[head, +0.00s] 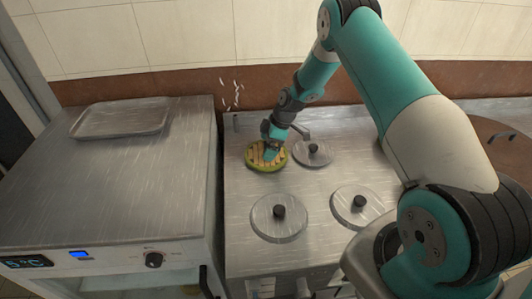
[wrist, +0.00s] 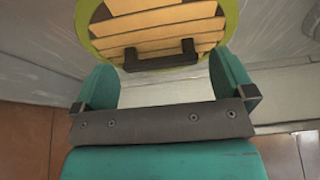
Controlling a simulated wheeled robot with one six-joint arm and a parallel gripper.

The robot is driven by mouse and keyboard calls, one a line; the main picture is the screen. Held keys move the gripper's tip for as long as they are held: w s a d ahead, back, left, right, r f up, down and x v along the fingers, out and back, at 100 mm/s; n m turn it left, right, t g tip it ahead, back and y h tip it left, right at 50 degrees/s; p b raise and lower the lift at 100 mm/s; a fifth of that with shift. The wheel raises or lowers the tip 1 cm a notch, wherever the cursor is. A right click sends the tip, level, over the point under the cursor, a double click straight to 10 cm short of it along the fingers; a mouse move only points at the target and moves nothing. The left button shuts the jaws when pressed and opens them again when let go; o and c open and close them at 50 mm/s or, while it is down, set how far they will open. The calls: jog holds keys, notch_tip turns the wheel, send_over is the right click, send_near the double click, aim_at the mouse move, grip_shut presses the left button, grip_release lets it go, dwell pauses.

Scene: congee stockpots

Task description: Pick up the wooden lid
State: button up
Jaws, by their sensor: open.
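The wooden lid (head: 252,160) is round, with light wood slats and a green rim. It lies on the back left of the steel stove top. In the wrist view the lid (wrist: 150,22) fills the top middle, with its dark bar handle (wrist: 160,58) across it. My gripper (head: 269,148) is over the lid and hides part of it, including the handle, in the head view. In the wrist view my gripper (wrist: 166,72) is open, with one teal finger on each side of the handle's line. Nothing is held. I cannot tell whether the fingers reach down around the handle.
Grey metal lids with black knobs sit close by: one right of the wooden lid (head: 313,160), two nearer the front (head: 265,222) (head: 372,208). A metal tray (head: 122,118) lies on the left counter (head: 100,190). A brown round surface (head: 508,160) stands far right.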

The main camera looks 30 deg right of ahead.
jog(key=shift+w+a+f, duration=0.1)
jog(key=shift+a+f, duration=0.05)
jog(key=shift+f, duration=0.3)
jog(key=shift+c, duration=0.2)
jog(key=c, duration=0.8)
jog(key=shift+r, duration=0.1)
